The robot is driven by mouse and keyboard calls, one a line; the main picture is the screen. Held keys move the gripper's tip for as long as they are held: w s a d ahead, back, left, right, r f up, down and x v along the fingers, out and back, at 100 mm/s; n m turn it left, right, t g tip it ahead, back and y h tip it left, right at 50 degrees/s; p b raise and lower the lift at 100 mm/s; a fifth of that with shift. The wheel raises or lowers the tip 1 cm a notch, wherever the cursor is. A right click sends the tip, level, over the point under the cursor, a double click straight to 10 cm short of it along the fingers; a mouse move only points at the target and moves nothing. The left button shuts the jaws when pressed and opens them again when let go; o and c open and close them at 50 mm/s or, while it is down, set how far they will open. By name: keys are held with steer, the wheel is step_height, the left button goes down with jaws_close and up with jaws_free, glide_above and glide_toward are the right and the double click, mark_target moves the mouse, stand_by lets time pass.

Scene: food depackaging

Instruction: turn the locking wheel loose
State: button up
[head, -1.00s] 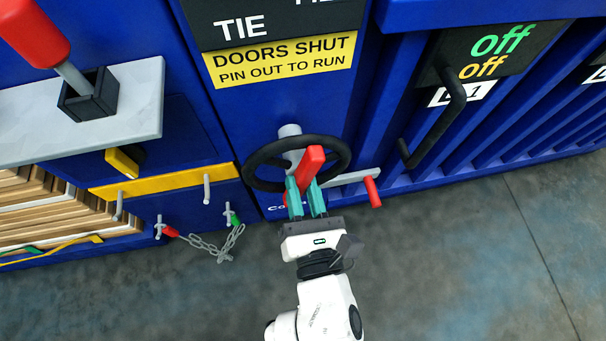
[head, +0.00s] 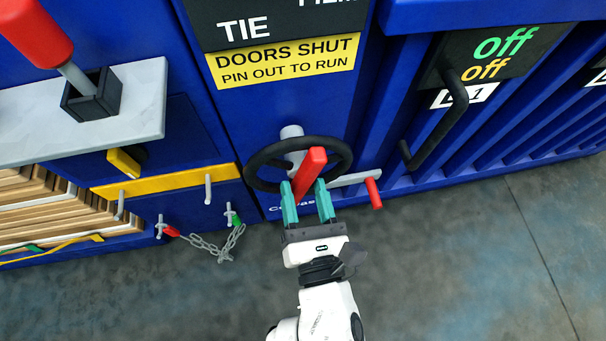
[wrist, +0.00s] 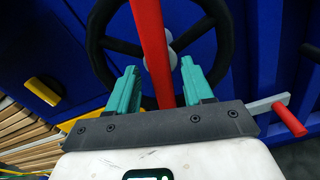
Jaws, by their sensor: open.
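The locking wheel (head: 340,147) is a black ring on a grey hub on the blue front of the machine. A red bar-shaped handle (head: 311,168) stands out from it toward me. My gripper (head: 308,190) is open in front of the wheel, with its teal fingers on either side of the red handle. In the wrist view the wheel (wrist: 228,45) fills the top, and the red handle (wrist: 149,45) runs down between the fingers (wrist: 158,85). A gap shows between each finger and the handle there. The handle's lower end is hidden behind the gripper's dark crossbar.
A grey lever with a red grip (head: 373,193) sticks out right of the wheel. A black bar handle (head: 440,125) is farther right. A chain (head: 215,246) hangs at the lower left, below a yellow strip (head: 165,182). The floor in front is clear.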

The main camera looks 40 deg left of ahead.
steer(key=v, duration=1)
steer(key=shift+a, duration=0.1)
